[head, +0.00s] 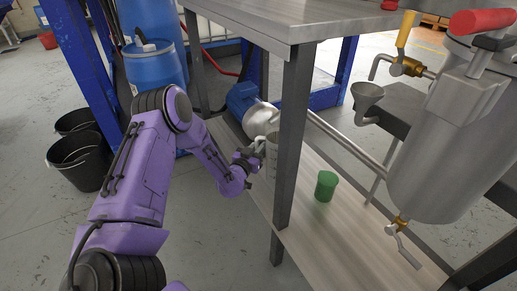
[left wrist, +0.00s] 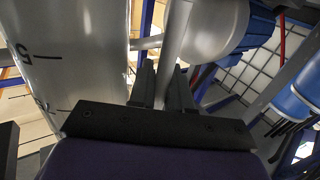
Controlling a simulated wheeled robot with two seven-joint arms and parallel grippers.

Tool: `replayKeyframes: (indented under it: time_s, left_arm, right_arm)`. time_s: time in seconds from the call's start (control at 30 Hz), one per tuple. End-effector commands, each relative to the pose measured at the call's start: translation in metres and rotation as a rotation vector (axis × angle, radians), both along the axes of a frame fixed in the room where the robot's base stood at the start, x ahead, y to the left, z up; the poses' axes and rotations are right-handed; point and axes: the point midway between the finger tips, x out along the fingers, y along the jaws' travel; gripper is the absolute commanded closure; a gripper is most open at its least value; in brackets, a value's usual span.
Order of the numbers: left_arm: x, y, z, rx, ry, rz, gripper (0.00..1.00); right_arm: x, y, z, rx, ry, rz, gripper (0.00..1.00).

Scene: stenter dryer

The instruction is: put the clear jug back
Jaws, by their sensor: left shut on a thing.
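The clear jug (head: 271,150) is at the lower wooden shelf of the steel table, partly hidden behind the dark table leg. In the left wrist view the jug's pale wall (left wrist: 70,55) fills the left side, with graduation marks and a number. My left gripper (head: 257,155) reaches in from the left and is shut on the jug's handle; its fingers also show in the left wrist view (left wrist: 165,88). The jug looks about upright. I cannot tell whether its base touches the shelf. My right gripper is not in view.
A green cylinder (head: 326,186) stands on the lower shelf (head: 318,232). A silver-and-blue pump (head: 257,115) is behind the jug. The table leg (head: 291,140) is close to my gripper. A steel vessel (head: 440,150) is at right. Black buckets (head: 80,162) and a blue drum (head: 157,68) stand left.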

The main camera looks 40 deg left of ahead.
Motion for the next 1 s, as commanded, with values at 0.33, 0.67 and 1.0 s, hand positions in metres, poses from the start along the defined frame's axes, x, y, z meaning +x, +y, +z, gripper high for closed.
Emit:
replayKeyframes:
  time_s: [0.33,0.67,1.0]
  left_arm:
    - [0.000,0.000,-0.003,0.000,0.001,0.001,0.56]
    - [-0.033,-0.007,0.004,-0.002,0.007,-0.001,0.56]
    - [-0.108,-0.021,0.001,-0.001,0.003,-0.001,0.56]
  right_arm:
    - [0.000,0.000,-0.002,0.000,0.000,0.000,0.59]
    - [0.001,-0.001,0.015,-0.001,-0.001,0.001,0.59]
    - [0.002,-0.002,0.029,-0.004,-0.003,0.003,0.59]
